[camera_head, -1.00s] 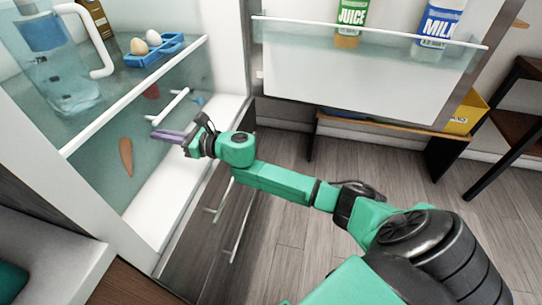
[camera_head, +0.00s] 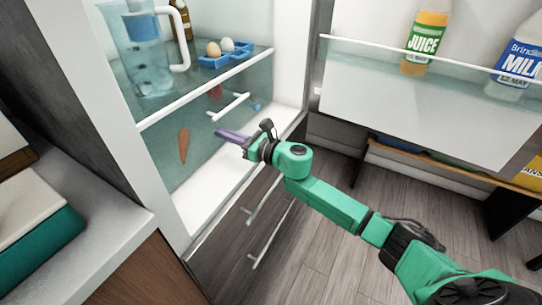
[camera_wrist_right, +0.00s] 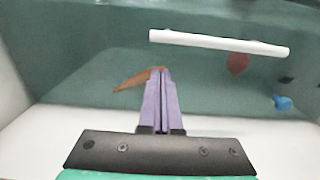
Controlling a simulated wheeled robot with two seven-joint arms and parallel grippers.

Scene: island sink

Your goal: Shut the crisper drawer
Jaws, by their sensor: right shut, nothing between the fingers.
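The crisper drawer (camera_head: 203,126) is the translucent teal-tinted front low in the fridge, below the glass shelf. It sits back from the fridge's front edge, behind a strip of white floor. Its white bar handle (camera_head: 228,107) also shows in the right wrist view (camera_wrist_right: 220,43). A carrot and a red item show through the front. My right gripper (camera_head: 222,133) is shut and empty, its purple fingers pointing at the drawer front below the handle. In the right wrist view its fingertips (camera_wrist_right: 161,72) overlap the front; I cannot tell whether they touch. My left gripper is out of view.
The glass shelf (camera_head: 205,85) above holds a pitcher (camera_head: 145,55) and a blue egg tray (camera_head: 226,54). The open fridge door (camera_head: 410,105) at right carries juice and milk bottles. A counter (camera_head: 85,245) stands at left. Open wooden floor lies at lower right.

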